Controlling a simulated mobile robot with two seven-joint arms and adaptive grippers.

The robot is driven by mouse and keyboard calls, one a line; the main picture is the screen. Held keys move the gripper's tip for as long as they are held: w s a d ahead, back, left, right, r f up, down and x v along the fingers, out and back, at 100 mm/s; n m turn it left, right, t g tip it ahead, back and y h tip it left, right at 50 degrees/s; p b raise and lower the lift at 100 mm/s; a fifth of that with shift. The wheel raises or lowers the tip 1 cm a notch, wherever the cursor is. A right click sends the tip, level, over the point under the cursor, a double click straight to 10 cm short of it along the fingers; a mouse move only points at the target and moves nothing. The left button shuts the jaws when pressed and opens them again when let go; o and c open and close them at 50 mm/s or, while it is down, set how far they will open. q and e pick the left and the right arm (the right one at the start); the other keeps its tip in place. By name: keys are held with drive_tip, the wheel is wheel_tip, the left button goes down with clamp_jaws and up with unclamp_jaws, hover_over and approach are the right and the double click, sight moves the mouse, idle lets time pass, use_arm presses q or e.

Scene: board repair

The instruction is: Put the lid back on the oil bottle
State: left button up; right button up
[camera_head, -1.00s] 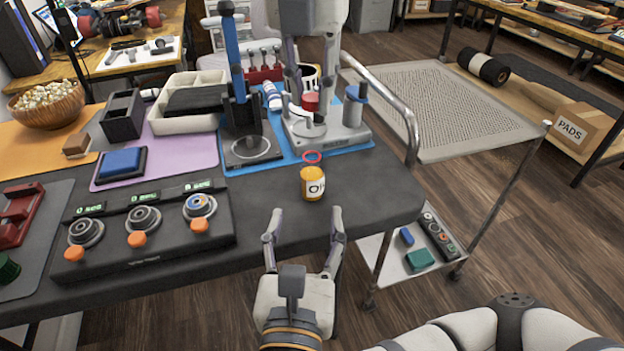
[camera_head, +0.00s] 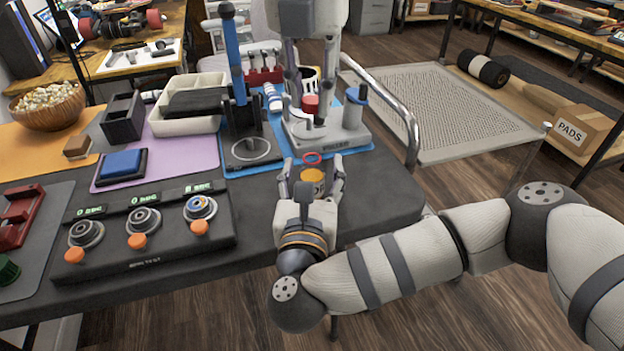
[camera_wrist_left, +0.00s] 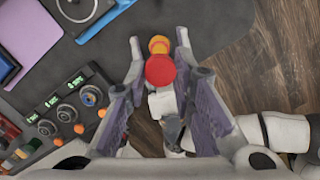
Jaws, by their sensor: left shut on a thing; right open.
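The red lid (camera_head: 311,104) is between the fingers of my left gripper (camera_head: 309,98), which is shut on it and hangs down above the bench. The left wrist view also shows the lid (camera_wrist_left: 160,70), in front of and partly covering the orange oil bottle (camera_wrist_left: 158,43). The bottle (camera_head: 313,176) stands on the dark bench top, and its lower part is hidden in the head view. My right gripper (camera_head: 311,170) is open, with a finger on each side of the bottle. I cannot tell whether the fingers touch it.
A grey device stands behind on a blue mat (camera_head: 270,160). A control box with dials (camera_head: 150,240) is at left. A curved metal cart handle (camera_head: 400,105) is at right.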

drive_tip(key=shift+c, duration=0.4)
clamp_jaws()
use_arm(q)
drive_tip(key=shift+f, duration=2.55)
drive_tip(key=shift+f, duration=0.9)
drive_tip(key=shift+f, duration=0.55)
